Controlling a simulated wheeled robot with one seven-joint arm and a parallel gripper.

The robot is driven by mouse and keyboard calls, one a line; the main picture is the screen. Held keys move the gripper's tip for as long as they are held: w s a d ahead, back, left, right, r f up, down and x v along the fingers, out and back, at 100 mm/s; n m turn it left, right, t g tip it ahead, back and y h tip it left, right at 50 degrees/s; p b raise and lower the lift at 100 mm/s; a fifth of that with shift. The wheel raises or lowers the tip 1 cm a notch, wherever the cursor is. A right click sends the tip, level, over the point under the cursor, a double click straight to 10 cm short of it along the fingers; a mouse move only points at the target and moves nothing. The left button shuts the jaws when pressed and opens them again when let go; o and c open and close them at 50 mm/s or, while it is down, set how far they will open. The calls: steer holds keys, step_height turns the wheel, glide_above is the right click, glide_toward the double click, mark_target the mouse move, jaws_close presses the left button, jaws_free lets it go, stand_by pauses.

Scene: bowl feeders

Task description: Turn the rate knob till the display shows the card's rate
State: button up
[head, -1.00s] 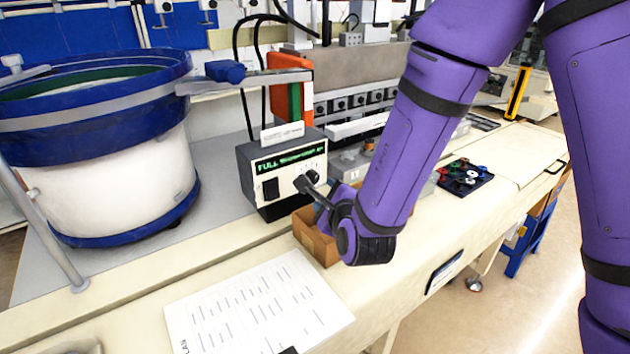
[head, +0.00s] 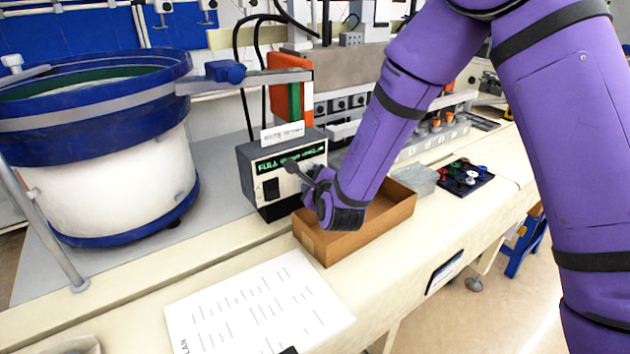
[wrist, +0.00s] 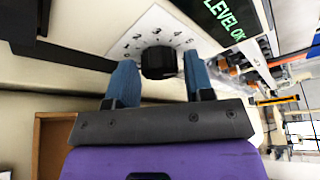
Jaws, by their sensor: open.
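The dark control box (head: 247,182) stands on the bench beside the bowl feeder. Its green display (head: 291,160) begins with "FULL"; the wrist view shows "LEVEL OK" on the display (wrist: 225,18). A small white card (head: 283,132) stands on top; its writing is too small to read. The black rate knob (wrist: 158,62) sits on a white numbered dial (wrist: 128,46). My gripper (wrist: 160,82) is open, with one blue fingertip on each side of the knob. Contact cannot be told. In the head view my gripper (head: 297,171) hides the knob.
A blue-rimmed bowl feeder (head: 100,150) stands at left. An open brown box (head: 345,243) lies below my wrist. A printed sheet (head: 255,310) lies on the front bench. A dark tray (head: 482,187) with coloured parts and a clear container (head: 421,180) are at right.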

steer(key=c, duration=0.7)
steer(key=shift+o, duration=0.3)
steer(key=shift+m+g, duration=0.4)
steer(key=shift+m, duration=0.2)
steer(key=o, duration=0.6)
steer(key=shift+o, duration=0.2)
steer(key=shift+s, duration=0.1)
steer(key=v, duration=1)
steer(key=shift+s+d, duration=0.25)
steer(key=shift+s, duration=0.05)
